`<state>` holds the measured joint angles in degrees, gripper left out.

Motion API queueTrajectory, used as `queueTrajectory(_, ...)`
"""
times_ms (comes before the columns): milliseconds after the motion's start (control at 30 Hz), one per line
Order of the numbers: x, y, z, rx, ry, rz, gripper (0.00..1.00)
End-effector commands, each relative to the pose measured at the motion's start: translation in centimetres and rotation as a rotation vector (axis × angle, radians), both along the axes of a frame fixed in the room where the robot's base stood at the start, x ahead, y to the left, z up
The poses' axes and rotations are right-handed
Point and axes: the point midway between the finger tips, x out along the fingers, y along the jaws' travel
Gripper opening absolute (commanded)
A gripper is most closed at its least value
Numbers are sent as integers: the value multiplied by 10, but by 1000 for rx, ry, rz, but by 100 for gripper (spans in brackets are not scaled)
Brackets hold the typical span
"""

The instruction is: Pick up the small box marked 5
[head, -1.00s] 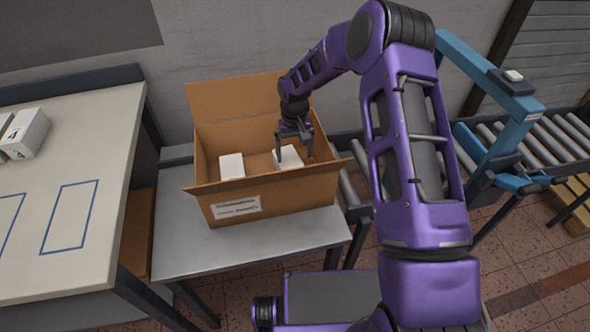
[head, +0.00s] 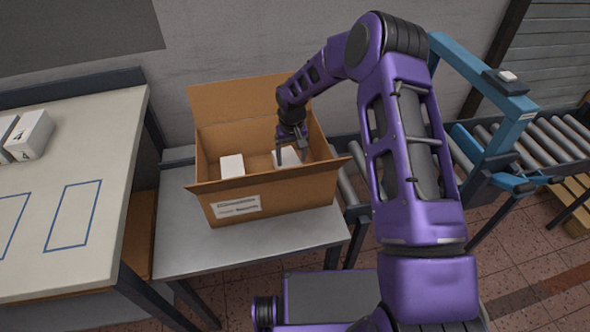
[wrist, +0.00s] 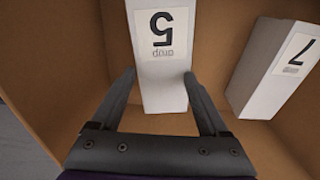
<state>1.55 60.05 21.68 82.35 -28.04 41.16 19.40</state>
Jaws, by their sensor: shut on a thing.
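The small white box marked 5 (wrist: 160,60) stands in the open cardboard carton. In the wrist view its label is upside down, and my gripper (wrist: 159,76) has one finger on each side of it, shut on it. In the head view my gripper (head: 292,152) reaches down into the carton from above, and the box (head: 286,157) shows only partly behind the fingers. The box still appears low inside the carton.
The carton (head: 270,198) stands on a grey table (head: 240,245), its back flap raised. A white box marked 7 (wrist: 276,68) stands beside the held one; it also shows in the head view (head: 232,166). White boxes (head: 30,135) stand on the left table. A roller conveyor (head: 555,135) runs right.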

Motion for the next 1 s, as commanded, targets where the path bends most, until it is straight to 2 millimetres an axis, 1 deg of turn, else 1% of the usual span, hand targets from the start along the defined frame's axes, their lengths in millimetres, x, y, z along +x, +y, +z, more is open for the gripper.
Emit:
queueTrajectory(33, -12, -15, -37, -21, 32, -4, 17)
queueTrajectory(67, -12, -15, -37, -21, 32, -4, 12)
queueTrajectory(333, -11, -16, -34, -20, 31, -6, 11)
queueTrajectory(467, -11, -16, -17, -21, 27, -6, 11)
queueTrajectory(567, -11, -17, 3, -22, 30, -6, 11)
queueTrajectory(600, -11, -17, 12, -23, 30, -6, 0)
queueTrajectory(700, -11, -16, 35, -22, 29, -6, 0)
queueTrajectory(800, -11, -15, 53, -21, 29, -4, 0)
queueTrajectory(900, -12, -13, 65, -19, 30, -3, 0)
queueTrajectory(1000, -12, -13, 71, -18, 30, -3, 0)
